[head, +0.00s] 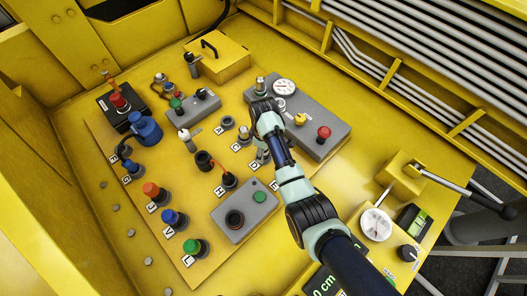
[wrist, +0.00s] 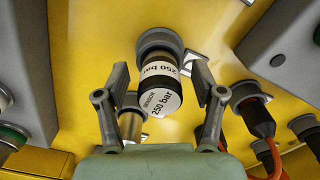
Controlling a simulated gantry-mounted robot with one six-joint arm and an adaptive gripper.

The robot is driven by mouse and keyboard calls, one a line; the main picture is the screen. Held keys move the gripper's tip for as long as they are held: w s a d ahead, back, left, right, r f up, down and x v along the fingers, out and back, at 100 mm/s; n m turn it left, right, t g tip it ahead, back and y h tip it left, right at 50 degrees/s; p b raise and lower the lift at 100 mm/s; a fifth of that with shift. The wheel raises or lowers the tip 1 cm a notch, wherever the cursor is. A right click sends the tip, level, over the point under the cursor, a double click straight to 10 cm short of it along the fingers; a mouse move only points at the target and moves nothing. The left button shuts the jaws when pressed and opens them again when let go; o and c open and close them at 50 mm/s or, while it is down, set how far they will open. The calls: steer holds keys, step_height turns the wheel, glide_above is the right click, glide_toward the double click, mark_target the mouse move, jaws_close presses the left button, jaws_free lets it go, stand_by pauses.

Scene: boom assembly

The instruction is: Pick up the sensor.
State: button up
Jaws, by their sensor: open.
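The sensor (wrist: 160,93) is a short cylinder with a white end face and side label reading "250 bar". In the wrist view it stands in a round grey socket (wrist: 160,40) on the yellow panel. My gripper (wrist: 161,80) is open, with one finger on each side of the sensor and visible gaps between. The fingers do not appear to touch it. In the head view my gripper (head: 261,156) is low over the middle of the panel, and I cannot clearly make out the sensor beside it there.
A silver cylinder (wrist: 131,122) stands close to the left finger. A plug with an orange cable (wrist: 258,118) is to the right, near a grey box with a green button (wrist: 277,60). A long grey box with a gauge (head: 320,125) lies right of my gripper.

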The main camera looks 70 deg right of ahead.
steer(key=shift+c, duration=0.3)
jaws_close()
steer(key=shift+r, duration=0.15)
step_height(320, 180, up, 20)
steer(key=p, duration=1)
steer(key=shift+p, duration=0.35)
